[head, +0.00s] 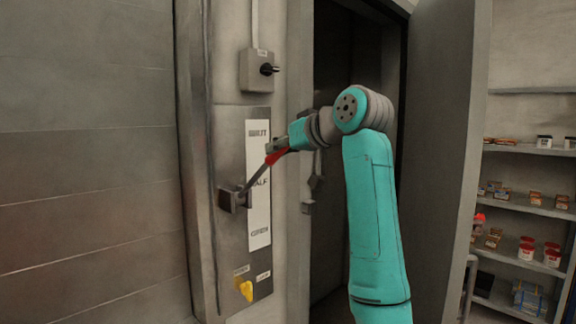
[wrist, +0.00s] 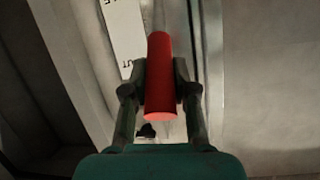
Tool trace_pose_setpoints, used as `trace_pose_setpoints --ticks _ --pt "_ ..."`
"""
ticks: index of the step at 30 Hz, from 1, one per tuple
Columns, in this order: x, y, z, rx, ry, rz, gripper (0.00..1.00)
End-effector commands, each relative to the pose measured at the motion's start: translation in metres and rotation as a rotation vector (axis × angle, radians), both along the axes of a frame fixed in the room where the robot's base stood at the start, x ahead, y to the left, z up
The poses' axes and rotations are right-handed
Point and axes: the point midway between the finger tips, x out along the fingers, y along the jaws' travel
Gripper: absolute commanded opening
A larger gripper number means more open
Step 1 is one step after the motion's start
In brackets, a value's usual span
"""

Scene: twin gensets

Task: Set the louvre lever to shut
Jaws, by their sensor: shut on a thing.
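The louvre lever is a grey rod with a red grip (head: 276,157), pivoting on a dark block (head: 233,199) on the wall panel. The lever slopes up to the right, its grip end between the top "SHUT" mark and the middle "HALF" mark of the white label strip (head: 258,215). My gripper (head: 284,149) is at the grip end. In the wrist view the red grip (wrist: 160,80) stands between both fingers of my gripper (wrist: 160,90), which are shut on it. The label strip (wrist: 122,35) shows behind it, partly cut off.
A grey box with a black knob (head: 268,69) sits above the panel. A yellow knob (head: 245,289) is below the lever. An open door (head: 440,150) and a dark doorway are right of the panel. Shelves (head: 520,208) with small goods stand far right.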

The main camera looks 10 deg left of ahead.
Motion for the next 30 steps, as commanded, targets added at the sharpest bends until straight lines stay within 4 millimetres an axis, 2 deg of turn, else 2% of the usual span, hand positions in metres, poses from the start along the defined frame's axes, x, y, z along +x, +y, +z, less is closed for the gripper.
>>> trace_pose_setpoints --ticks 3,12,30 --pt "0.005 0.008 0.012 -0.042 0.034 0.002 0.0" --pt "0.016 0.021 0.026 -0.116 0.091 0.002 0.0" --pt "0.02 0.026 0.031 -0.138 0.106 0.0 0.0"
